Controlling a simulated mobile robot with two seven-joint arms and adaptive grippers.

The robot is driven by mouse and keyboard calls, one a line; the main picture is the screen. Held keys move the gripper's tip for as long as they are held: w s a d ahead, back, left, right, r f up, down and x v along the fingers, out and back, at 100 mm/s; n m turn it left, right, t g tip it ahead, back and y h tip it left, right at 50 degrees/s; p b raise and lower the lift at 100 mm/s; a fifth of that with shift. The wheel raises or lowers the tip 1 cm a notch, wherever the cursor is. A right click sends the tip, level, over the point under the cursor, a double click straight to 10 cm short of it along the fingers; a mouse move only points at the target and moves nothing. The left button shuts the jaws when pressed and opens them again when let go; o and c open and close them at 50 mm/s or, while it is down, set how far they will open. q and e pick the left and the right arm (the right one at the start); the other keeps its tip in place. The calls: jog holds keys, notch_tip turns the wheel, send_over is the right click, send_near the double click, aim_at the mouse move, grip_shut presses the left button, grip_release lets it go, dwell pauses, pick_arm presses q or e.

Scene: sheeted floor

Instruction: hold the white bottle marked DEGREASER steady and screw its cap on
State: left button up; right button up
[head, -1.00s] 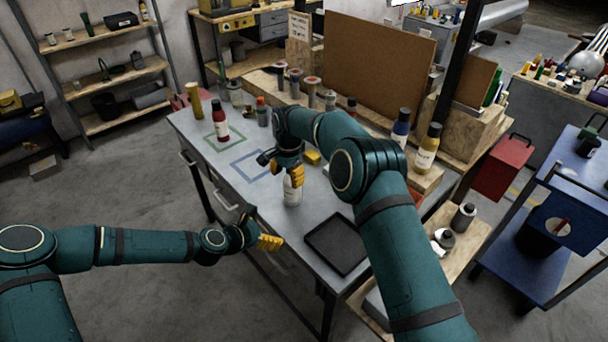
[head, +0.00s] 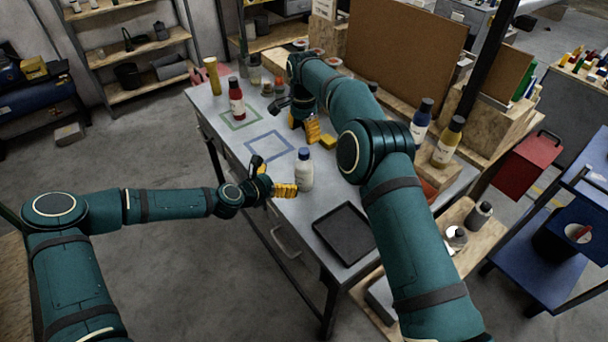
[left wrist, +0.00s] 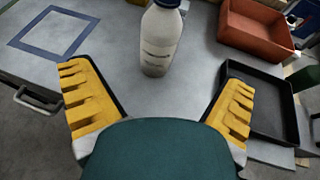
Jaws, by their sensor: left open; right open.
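The white bottle (head: 304,174) stands upright on the grey workbench (head: 268,205). A blue cap (head: 304,153) sits on its top; I cannot tell how tight it is. In the left wrist view the bottle (left wrist: 160,42) is ahead, its label too small to read and its top cut by the frame edge. My left gripper (head: 273,178) is open at the bench's front edge, left of the bottle. Its fingers spread wide in the left wrist view (left wrist: 158,78), short of the bottle. My right gripper (head: 298,120) is open and empty behind the bottle, apart from it.
A black tray (head: 343,234) lies right of the bottle. Blue (head: 270,146) and green (head: 240,119) outlines mark the bench.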

aim_at(304, 168)
pick_arm(q)
jog(key=x, duration=1.2)
jog(key=shift+c, duration=0.3)
grip_shut()
pick_arm(e)
jog(key=n, duration=0.6)
jog(key=shift+f, duration=0.15)
jog(key=n, duration=0.7)
jog(key=shift+n, duration=0.3)
jog(key=n, duration=1.3)
